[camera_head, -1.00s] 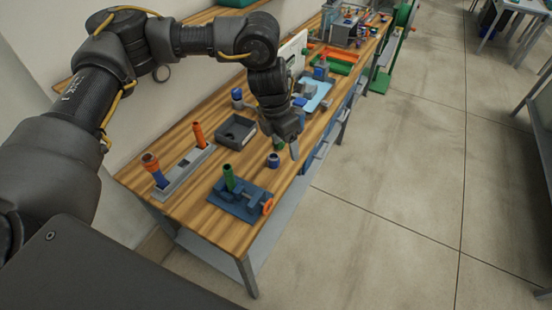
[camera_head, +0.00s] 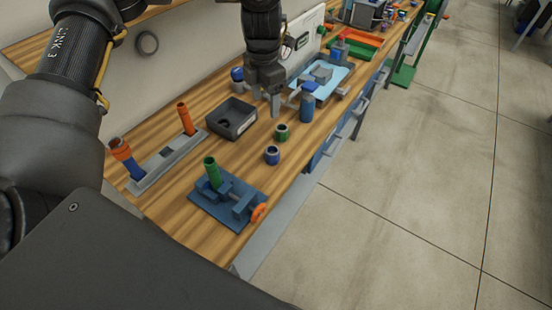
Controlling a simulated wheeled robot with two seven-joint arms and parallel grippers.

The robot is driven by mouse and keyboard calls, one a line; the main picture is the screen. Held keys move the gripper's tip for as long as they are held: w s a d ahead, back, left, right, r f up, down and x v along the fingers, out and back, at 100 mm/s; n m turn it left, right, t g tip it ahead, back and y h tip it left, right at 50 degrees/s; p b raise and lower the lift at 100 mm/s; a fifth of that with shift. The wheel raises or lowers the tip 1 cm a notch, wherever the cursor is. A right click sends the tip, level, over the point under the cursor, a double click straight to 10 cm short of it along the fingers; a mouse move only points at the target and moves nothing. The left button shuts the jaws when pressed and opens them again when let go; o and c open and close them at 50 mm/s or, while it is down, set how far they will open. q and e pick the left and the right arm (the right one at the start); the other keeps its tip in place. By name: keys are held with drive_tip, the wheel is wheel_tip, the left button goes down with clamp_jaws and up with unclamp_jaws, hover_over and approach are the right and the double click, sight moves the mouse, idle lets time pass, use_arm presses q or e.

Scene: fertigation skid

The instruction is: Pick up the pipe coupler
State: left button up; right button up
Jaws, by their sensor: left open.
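Two short, ring-like pieces that look like pipe couplers stand on the wooden bench: a blue one (camera_head: 272,155) and a green one (camera_head: 281,132) just behind it. I cannot tell which one the task means. A taller blue cylinder (camera_head: 306,106) stands to their right. My left gripper (camera_head: 266,100) points down above the bench, behind the green piece and apart from it. It is open, with nothing seen between its fingers. My right gripper is not in view.
A dark open box (camera_head: 231,118) stands left of the gripper. A grey rack (camera_head: 166,161) holds orange-topped pipes. A blue vise-like fixture (camera_head: 228,201) with a green pipe (camera_head: 212,172) is nearer. A light blue tray (camera_head: 322,83) lies behind right. The bench's right edge borders open floor.

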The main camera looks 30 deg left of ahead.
use_arm(q)
drive_tip(key=b, duration=0.9)
approach(272, 150)
drive_tip(key=shift+a+r, duration=0.15)
drive_tip(key=shift+a, duration=0.15)
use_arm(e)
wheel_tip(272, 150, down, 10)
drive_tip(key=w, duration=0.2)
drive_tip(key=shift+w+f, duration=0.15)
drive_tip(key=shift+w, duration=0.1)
use_arm(q)
drive_tip(key=shift+s+f, duration=0.1)
drive_tip(key=shift+f, duration=0.3)
wheel_tip(272, 150, down, 5)
drive_tip(key=shift+r, duration=0.15)
drive_tip(key=shift+p, duration=0.4)
drive_tip(key=f, duration=0.1)
drive_tip(key=f+p, duration=0.1)
drive_tip(key=f, duration=0.2)
drive_tip(key=shift+d, duration=0.35)
drive_tip(key=shift+f, duration=0.6)
drive_tip(key=c, duration=1.1)
drive_tip(key=shift+o, duration=0.2)
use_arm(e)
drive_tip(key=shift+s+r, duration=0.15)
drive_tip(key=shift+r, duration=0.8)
